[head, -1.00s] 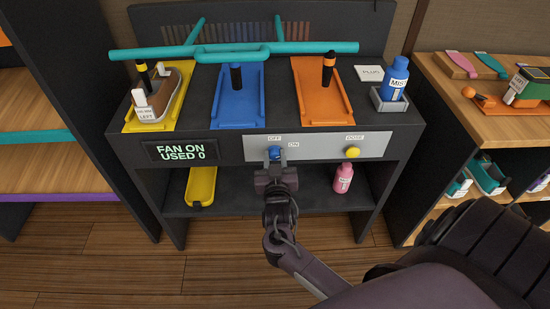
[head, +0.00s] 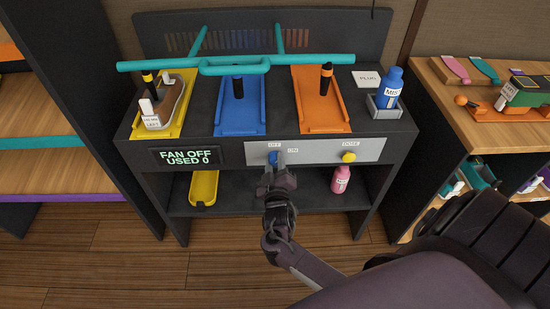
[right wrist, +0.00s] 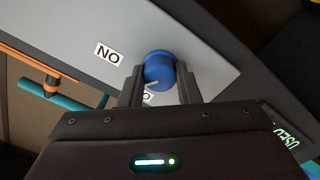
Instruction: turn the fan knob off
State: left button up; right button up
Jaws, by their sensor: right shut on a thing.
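The blue fan knob (head: 273,158) sits on the grey control panel (head: 316,153) on the front of the bench, between small labels for off and on. In the right wrist view the knob (right wrist: 158,72) shows between the two fingers, its white pointer line toward a partly hidden label. My right gripper (head: 275,167) is shut on the knob; it also shows in the right wrist view (right wrist: 159,85). The display (head: 188,157) left of the panel reads "FAN OFF USED 0". My left gripper is not in view.
A yellow button (head: 348,156) is on the same panel to the right. Yellow, blue (head: 240,108) and orange (head: 322,105) trays lie on the bench top under a teal rail (head: 330,60). A pink bottle (head: 340,180) and a yellow tray (head: 203,188) are on the lower shelf.

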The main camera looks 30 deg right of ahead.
jog(key=n+p, duration=0.2)
jog(key=n, duration=0.2)
jog(key=shift+r, duration=0.1)
jog(key=shift+n+p, duration=0.9)
jog(key=shift+n, duration=0.6)
jog(key=o, duration=1)
jog(key=shift+a, duration=0.1)
jog(key=v, duration=0.7)
jog(key=shift+s+a, duration=0.15)
jog(key=shift+s, duration=0.2)
jog(key=shift+f, duration=0.25)
